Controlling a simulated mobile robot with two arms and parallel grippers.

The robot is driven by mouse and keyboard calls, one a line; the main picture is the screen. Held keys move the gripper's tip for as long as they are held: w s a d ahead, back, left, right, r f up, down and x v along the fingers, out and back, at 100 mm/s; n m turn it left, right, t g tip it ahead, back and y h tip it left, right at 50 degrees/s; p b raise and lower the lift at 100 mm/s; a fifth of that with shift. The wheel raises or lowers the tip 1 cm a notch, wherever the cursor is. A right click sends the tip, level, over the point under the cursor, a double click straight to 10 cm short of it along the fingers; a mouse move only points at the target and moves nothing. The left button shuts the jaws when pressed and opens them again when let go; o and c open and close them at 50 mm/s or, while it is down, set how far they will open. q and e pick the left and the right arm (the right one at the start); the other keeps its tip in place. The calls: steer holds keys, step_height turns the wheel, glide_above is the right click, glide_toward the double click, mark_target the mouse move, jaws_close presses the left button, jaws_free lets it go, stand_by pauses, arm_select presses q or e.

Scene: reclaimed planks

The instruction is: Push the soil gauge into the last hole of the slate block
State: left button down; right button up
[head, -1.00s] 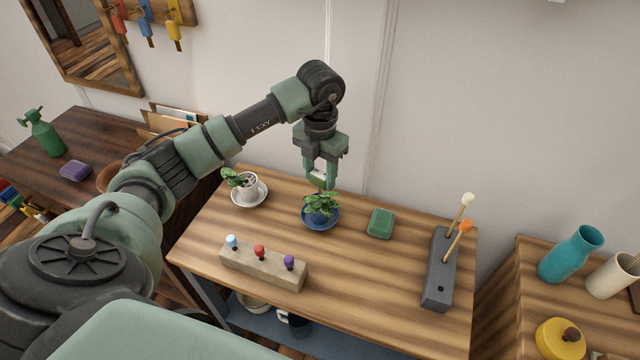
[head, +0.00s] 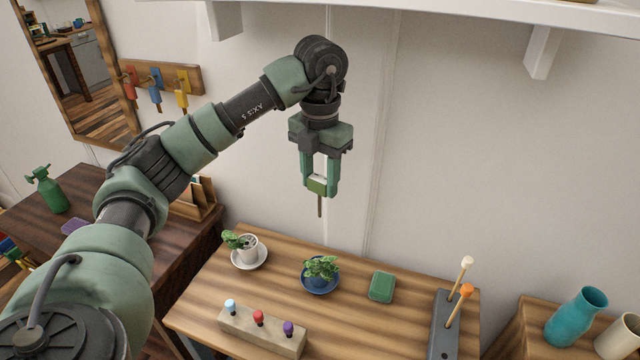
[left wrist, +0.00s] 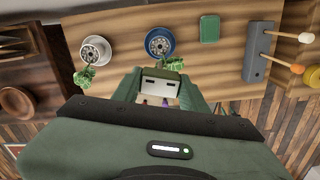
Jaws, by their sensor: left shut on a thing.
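My left gripper (head: 319,186) points down, shut on the soil gauge (head: 319,187), a green head with a thin brown stem hanging straight down. It is in the air above the blue-saucer plant, touching nothing below. In the left wrist view the gauge head (left wrist: 160,84) shows between the fingers. The slate block (head: 441,325) is at the table's right end, with a cream-tipped stick (head: 461,275) and an orange-tipped stick (head: 459,305) standing tilted in it. A dark hole shows near its front end, at the picture's bottom edge. My right gripper is out of view.
On the table (head: 370,330) are a plant on a blue saucer (head: 321,286), a plant on a white saucer (head: 252,267), a green box (head: 382,287) and a beige block (head: 262,342) with coloured pegs. A white shelf (head: 440,10) is overhead. The table between plant and slate block is mostly clear.

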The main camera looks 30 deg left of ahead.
arm_select(q)
steer(key=shift+r+p, duration=2.15)
steer(key=shift+r, duration=0.4)
